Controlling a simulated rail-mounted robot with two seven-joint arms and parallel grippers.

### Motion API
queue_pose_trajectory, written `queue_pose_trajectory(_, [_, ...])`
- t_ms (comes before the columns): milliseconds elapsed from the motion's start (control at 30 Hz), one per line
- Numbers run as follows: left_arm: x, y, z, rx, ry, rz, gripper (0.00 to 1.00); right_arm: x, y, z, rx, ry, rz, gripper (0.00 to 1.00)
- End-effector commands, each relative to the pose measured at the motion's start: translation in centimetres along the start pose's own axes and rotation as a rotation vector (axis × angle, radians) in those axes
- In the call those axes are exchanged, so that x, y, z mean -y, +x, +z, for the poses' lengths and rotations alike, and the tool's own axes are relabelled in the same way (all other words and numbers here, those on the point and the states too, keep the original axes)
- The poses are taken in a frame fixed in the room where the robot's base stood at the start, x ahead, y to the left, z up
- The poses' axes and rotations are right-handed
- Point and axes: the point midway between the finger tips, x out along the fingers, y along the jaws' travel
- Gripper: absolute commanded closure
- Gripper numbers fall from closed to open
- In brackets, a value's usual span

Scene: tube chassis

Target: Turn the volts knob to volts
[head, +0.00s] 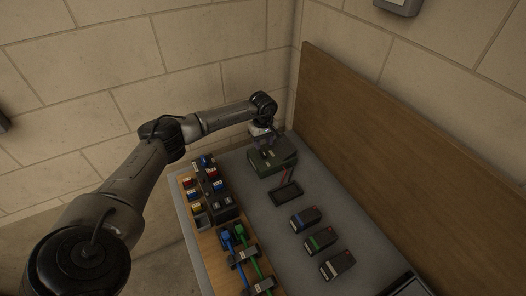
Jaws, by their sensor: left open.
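My left arm comes in from the left and reaches to the far end of the bench. My left gripper (263,142) is over a dark green box-shaped device (284,165) near the wall corner. The gripper is open and points down at the top of the device. I cannot tell whether its fingers touch anything there. The volts knob and its markings cannot be made out, as the gripper covers part of the device and it is small in view. My right gripper does not show.
A black tray (287,196) lies just in front of the device. Several dark boxes with coloured stripes (321,239) stand along the grey bench (278,226). A wooden board (230,276) at the left holds coloured blocks and blue and green cables. A tall brown panel (390,150) backs the bench.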

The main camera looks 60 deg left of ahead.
Motion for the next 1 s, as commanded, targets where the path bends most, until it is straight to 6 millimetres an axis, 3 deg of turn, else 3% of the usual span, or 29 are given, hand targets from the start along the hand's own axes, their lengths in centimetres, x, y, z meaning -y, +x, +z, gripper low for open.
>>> queue_pose_trajectory(100, [0.0,2.0,0.0,0.002,-0.001,-0.002,0.57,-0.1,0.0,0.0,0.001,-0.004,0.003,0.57])
queue_pose_trajectory(300, [0.0,4.2,0.0,0.001,-0.001,0.000,0.57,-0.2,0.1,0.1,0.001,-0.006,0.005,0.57])
queue_pose_trajectory(833, [0.0,5.3,0.0,0.001,-0.001,0.001,0.57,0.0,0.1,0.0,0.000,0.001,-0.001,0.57])
queue_pose_trajectory(1000, [0.0,5.3,0.0,0.001,-0.001,0.001,0.74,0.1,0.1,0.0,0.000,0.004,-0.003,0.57])
